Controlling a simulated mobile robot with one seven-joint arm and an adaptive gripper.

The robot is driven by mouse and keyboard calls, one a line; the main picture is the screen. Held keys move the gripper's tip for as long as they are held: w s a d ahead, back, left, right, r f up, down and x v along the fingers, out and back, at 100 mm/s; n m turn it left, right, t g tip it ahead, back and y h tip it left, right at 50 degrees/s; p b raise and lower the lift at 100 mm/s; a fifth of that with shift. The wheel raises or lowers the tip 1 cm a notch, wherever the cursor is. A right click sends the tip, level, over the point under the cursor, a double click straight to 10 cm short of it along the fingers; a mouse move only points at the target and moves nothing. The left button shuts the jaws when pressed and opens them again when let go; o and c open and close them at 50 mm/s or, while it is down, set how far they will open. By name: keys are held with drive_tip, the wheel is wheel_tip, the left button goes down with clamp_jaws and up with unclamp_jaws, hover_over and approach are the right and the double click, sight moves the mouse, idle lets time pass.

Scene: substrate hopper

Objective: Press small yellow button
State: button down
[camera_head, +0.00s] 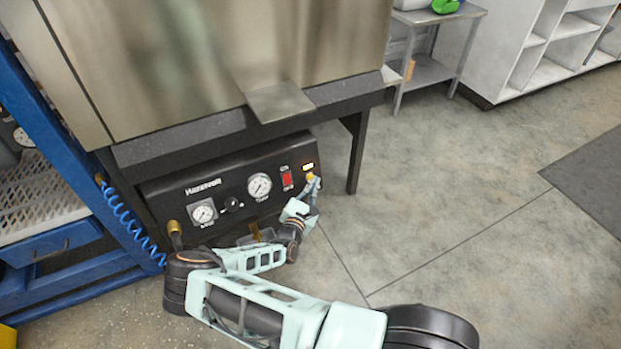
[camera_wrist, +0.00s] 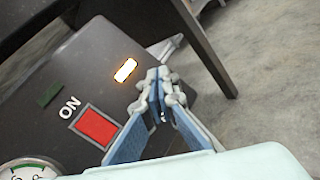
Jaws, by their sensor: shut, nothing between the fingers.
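A small yellow round spot (camera_head: 310,176), which looks like the yellow button, shows at the right end of the black control panel (camera_head: 232,190) in the head view. It lies just below a small glowing amber-white rectangle (camera_head: 308,166). My gripper (camera_head: 315,182) is at that spot, its tips close together and seemingly at the panel face. In the wrist view my gripper (camera_wrist: 158,80) is shut and empty, just right of the glowing rectangle (camera_wrist: 125,70). The button does not show there and seems hidden behind the fingers. I cannot tell whether the tips touch it.
A red switch (camera_head: 287,178) labelled ON sits left of the glowing rectangle; it also shows in the wrist view (camera_wrist: 97,126). Gauges (camera_head: 259,186) and a knob (camera_head: 231,204) are further left. A dark table leg (camera_head: 357,155) stands right of the panel. Open floor lies to the right.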

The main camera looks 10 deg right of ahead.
drive_tip(key=shift+w+a+f, duration=0.1)
drive_tip(key=shift+w, duration=0.25)
drive_tip(key=shift+w+a+f+b, duration=0.15)
drive_tip(key=shift+w+b, duration=0.15)
drive_tip(key=shift+w, duration=0.1)
idle(0.8)
drive_tip(key=shift+s, duration=0.1)
drive_tip(key=shift+s+d+r+p, duration=0.15)
drive_tip(key=shift+s+p, duration=0.2)
drive_tip(key=shift+p, duration=0.15)
drive_tip(key=shift+s+d+r+p, duration=0.1)
drive_tip(key=shift+s+p, duration=0.25)
drive_tip(key=shift+p, duration=0.15)
